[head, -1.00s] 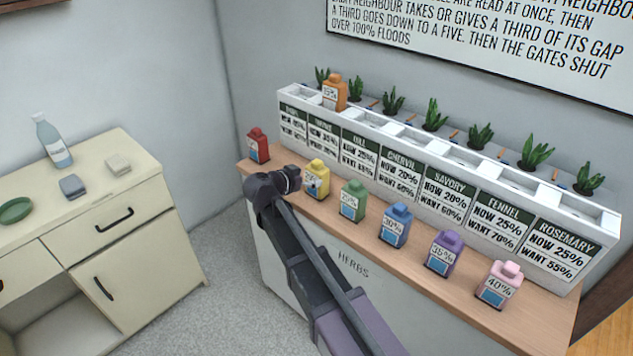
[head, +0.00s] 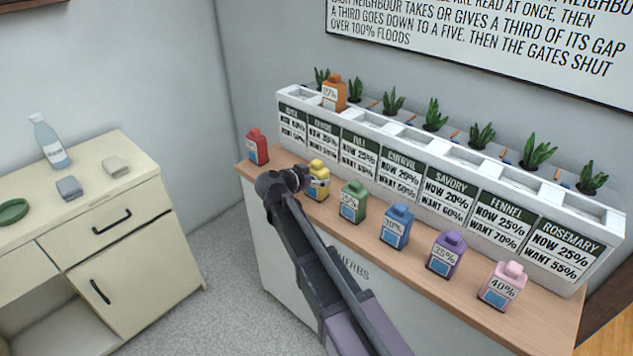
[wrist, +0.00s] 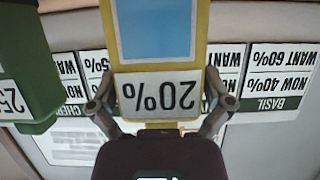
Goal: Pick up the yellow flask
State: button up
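The yellow flask (head: 318,186) stands on the wooden counter between the red and green flasks. My gripper (head: 296,179) is at its front left and hides part of it in the head view. In the wrist view the yellow flask (wrist: 158,30) appears upside down with a blue patch and a "20%" label. My gripper's fingers (wrist: 160,95) are on both sides of the flask, close to its edges. They look open around it; contact is not clear.
The green flask (head: 353,201) stands close on the right, the red flask (head: 257,147) on the left. Blue, purple and pink flasks continue rightward. Behind is a white planter (head: 440,155) with labels; an orange flask (head: 334,93) stands on it. A cream cabinet (head: 130,220) is left.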

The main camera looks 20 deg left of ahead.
aim_at(313, 167)
jog(key=c, duration=0.8)
jog(key=shift+c, duration=0.2)
jog(key=shift+r, duration=0.25)
notch_tip(313, 167, up, 3)
jog(key=p, duration=0.3)
jog(key=s+d+p, duration=0.1)
jog(key=s+d, duration=0.2)
jog(key=s, duration=0.4)
jog(key=s+d+r+p, duration=0.1)
jog(key=s+d, duration=0.3)
jog(key=s, duration=0.3)
jog(key=shift+s+r, duration=0.25)
jog(key=shift+r, duration=0.05)
